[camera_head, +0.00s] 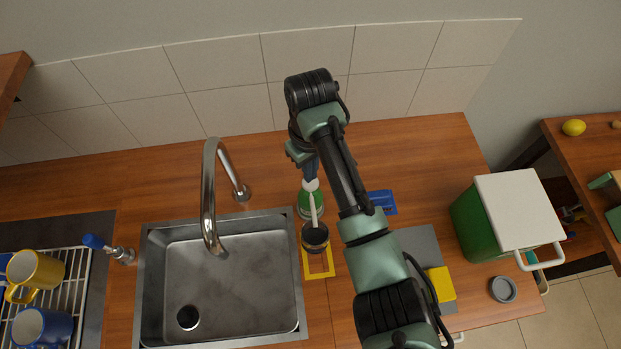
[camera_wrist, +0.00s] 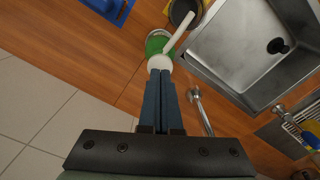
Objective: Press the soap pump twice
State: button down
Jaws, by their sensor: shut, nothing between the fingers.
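The soap pump is a green bottle (camera_head: 307,205) with a white head and a long white spout (camera_head: 313,208), standing on the counter right of the sink. The spout points over a dark round cup (camera_head: 315,239). My gripper (camera_head: 310,176) is shut and empty, fingers pointing down at the pump head. In the wrist view the closed fingertips (camera_wrist: 160,73) overlap the edge of the white pump head (camera_wrist: 160,62); I cannot tell whether they touch it. The green bottle (camera_wrist: 156,44) shows beyond, mostly upright, with the dark cup (camera_wrist: 183,10) past it.
A steel faucet (camera_head: 211,190) and sink (camera_head: 225,275) are close on the left. The cup is by a yellow outline (camera_head: 319,274). A blue item (camera_head: 383,202), grey mat (camera_head: 420,245), yellow block (camera_head: 441,284) and white-lidded green bin (camera_head: 475,225) are right. The tiled wall is behind.

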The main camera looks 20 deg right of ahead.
jog(key=shift+f, duration=0.2)
jog(key=shift+f+b, duration=0.9)
jog(key=shift+f, duration=0.65)
jog(key=shift+r, duration=0.1)
jog(key=shift+r+p, duration=1.7)
jog(key=shift+p, duration=0.3)
jog(key=shift+f, duration=0.1)
